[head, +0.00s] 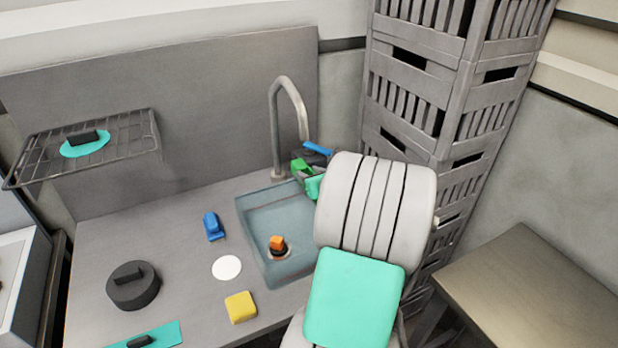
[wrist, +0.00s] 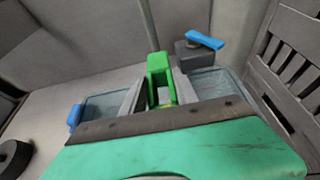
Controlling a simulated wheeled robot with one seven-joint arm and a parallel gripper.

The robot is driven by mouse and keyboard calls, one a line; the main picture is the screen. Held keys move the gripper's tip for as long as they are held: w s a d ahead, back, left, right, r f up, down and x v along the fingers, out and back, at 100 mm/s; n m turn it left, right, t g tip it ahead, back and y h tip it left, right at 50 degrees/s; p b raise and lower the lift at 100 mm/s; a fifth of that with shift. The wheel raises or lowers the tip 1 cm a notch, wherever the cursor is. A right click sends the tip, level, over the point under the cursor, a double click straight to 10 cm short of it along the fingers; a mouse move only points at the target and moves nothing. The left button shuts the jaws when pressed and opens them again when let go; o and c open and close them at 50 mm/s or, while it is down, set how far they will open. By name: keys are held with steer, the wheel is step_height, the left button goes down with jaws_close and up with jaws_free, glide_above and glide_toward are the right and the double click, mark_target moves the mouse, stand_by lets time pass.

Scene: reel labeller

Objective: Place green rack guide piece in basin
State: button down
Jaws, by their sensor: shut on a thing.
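The green rack guide piece (wrist: 160,66) stands upright between my gripper's two grey fingers (wrist: 160,92) in the wrist view. My gripper is shut on it. In the head view the green piece (head: 300,165) shows just left of my arm, over the back right part of the basin; its height above the basin is hard to tell. The basin (head: 254,214) is a blue-grey sunken sink in the counter. My arm hides its right side. In the wrist view parts of the basin (wrist: 98,106) show on both sides of my gripper.
An orange and black piece (head: 277,244) sits in the basin. A dark block with a blue handle (wrist: 203,50) is behind the basin, near the tap (head: 275,130). Left lie a blue piece (head: 212,226), white disc (head: 227,268), yellow block (head: 240,307) and dark round weight (head: 133,286). Crates (head: 440,90) stand right.

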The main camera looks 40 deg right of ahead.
steer(key=shift+f, duration=0.7)
steer(key=shift+f, duration=0.55)
steer(key=c, duration=0.9)
jaws_free()
